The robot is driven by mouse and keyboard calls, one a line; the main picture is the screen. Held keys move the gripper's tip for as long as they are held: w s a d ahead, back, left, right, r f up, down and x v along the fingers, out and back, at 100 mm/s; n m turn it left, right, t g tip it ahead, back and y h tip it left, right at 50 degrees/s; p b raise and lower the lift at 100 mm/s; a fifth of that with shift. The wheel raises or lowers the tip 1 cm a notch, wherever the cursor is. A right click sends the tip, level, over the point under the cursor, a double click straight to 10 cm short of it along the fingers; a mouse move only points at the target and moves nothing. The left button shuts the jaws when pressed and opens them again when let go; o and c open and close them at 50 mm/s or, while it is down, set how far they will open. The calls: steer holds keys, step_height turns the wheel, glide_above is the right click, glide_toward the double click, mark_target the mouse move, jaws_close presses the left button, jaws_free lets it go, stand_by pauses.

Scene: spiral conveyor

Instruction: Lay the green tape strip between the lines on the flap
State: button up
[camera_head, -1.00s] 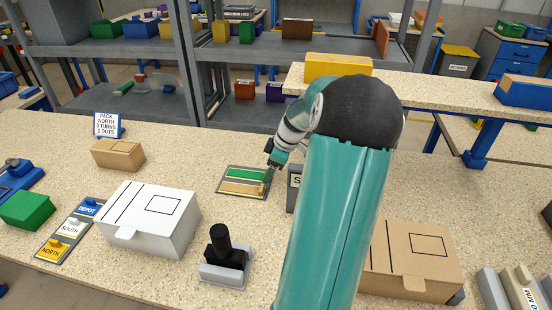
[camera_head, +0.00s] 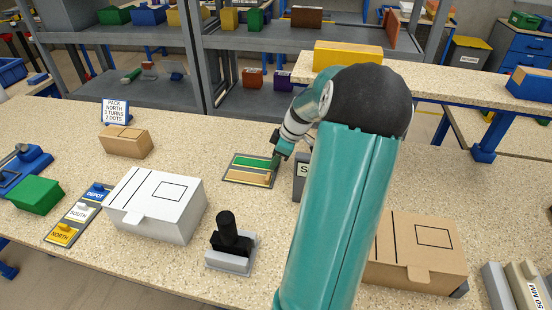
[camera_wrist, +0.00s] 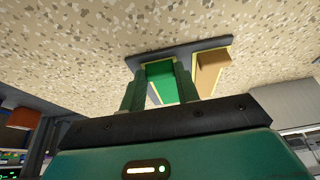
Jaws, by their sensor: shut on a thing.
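The green tape strip (camera_head: 253,165) lies in a dark tray (camera_head: 226,179) beside a tan strip (camera_head: 249,177). My gripper (camera_head: 275,164) is low at the right end of the tray. In the wrist view, my gripper (camera_wrist: 158,92) has the green strip (camera_wrist: 160,72) between its two green fingers, shut on its end. The strip still appears level with the tray. A white box (camera_head: 140,200) and a brown carton (camera_head: 397,242) each have a top with black lines, a drawn rectangle and a front tab. My arm hides part of the carton's left side.
A black-handled stamp (camera_head: 229,240) stands in front of the tray. A row of labelled plates (camera_head: 78,213), a green block (camera_head: 35,195) and a small brown box (camera_head: 124,141) are at the left. A grey block (camera_head: 301,180) stands right of the tray.

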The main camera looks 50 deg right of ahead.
steer(key=shift+r, duration=0.95)
steer(key=shift+r, duration=2)
